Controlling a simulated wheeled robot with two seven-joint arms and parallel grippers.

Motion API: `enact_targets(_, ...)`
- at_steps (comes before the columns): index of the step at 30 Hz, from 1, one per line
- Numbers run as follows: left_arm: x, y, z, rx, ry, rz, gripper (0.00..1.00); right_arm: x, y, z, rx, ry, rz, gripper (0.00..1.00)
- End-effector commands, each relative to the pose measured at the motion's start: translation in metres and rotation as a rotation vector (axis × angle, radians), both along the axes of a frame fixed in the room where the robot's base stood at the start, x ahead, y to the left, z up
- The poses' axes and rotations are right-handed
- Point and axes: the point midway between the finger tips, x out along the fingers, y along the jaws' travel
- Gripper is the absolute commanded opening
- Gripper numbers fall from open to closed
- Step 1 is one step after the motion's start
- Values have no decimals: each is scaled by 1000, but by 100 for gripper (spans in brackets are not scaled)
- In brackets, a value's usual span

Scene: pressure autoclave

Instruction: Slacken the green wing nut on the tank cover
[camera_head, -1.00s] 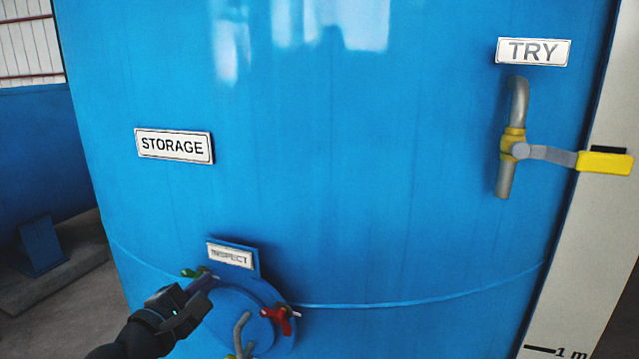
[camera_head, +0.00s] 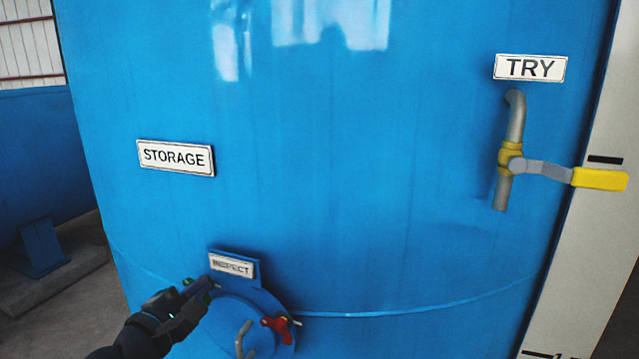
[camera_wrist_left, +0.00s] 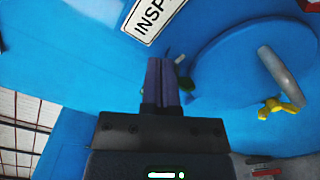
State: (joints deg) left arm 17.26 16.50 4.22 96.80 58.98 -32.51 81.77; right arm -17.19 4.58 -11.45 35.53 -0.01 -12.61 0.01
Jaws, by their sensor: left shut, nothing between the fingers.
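The round blue tank cover (camera_head: 235,312) sits low on the tank under the INSPECT plate. The green wing nut is at the cover's upper left edge; in the head view only a bit of green (camera_head: 187,281) shows beside my gripper. In the left wrist view the green wing nut (camera_wrist_left: 186,90) shows just right of my fingertips, partly hidden behind them. My left gripper (camera_head: 208,286) is shut with nothing between its fingers, right at the nut; whether it touches the nut I cannot tell. The fingers also show in the wrist view (camera_wrist_left: 163,66). My right gripper is out of view.
A red wing nut (camera_head: 277,325) is on the cover's right edge, and a yellow one (camera_wrist_left: 278,106) shows in the wrist view. A grey bent handle (camera_head: 243,336) stands out from the cover. A yellow-handled valve (camera_head: 512,160) is at upper right.

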Motion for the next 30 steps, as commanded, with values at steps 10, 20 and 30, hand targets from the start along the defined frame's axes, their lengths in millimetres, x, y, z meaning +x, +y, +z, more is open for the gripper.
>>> enact_targets(10,-1,-3,7,-1,0,0,0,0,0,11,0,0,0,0)
enact_targets(20,-34,6,7,1,3,0,0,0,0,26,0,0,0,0)
enact_targets(30,-59,15,6,0,0,0,0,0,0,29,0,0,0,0)
